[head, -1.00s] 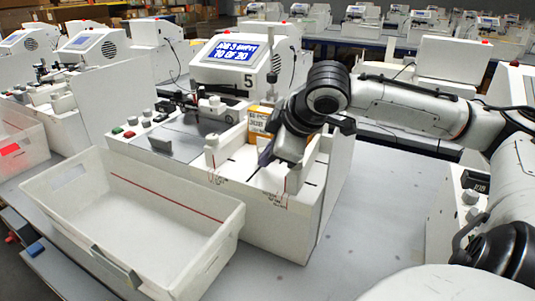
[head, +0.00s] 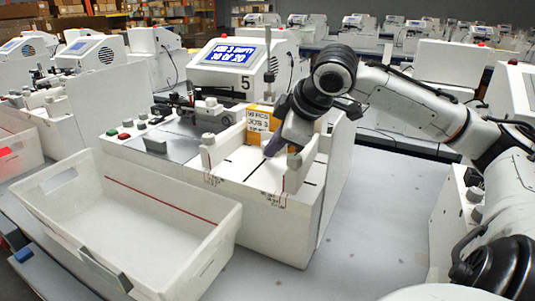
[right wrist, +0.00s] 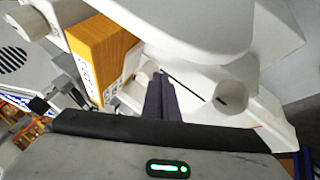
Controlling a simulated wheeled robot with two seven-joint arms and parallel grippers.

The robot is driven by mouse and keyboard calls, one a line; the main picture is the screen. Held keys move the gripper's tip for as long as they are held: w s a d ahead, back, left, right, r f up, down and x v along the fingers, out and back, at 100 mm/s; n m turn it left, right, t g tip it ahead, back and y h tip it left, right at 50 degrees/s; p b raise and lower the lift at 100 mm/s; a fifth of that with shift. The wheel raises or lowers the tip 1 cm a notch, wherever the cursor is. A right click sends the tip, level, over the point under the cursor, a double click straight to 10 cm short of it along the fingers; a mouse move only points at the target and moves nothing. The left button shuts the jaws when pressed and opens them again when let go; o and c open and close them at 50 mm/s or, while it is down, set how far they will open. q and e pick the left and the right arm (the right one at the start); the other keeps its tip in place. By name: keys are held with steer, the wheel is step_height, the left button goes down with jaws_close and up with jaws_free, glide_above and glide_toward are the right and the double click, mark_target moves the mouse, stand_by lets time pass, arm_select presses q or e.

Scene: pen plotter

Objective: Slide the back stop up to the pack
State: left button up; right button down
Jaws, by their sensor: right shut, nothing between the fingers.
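The pack, an orange-yellow box with a white printed label (head: 258,121), stands upright at the far end of the white feed bed (head: 238,168) of the machine. It also shows in the right wrist view (right wrist: 105,50), left of the fingers. My right gripper (head: 271,149) is shut and empty, pointing down over the bed just in front of the pack's right side. Its dark fingers lie together in the right wrist view (right wrist: 159,88). I cannot pick out the back stop with certainty; my gripper and wrist hide part of the bed. My left gripper is out of view.
A white bin (head: 130,215) with a red line inside stands at the front left. Short white posts (head: 293,168) flank the near end of the bed. The machine's screen (head: 232,54) is behind. The grey table (head: 375,225) is clear at right.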

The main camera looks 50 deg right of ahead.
arm_select(q)
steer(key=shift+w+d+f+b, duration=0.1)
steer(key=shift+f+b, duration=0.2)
steer(key=shift+b, duration=0.15)
arm_select(e)
steer(key=v, duration=0.9)
steer(key=shift+s+r, duration=0.25)
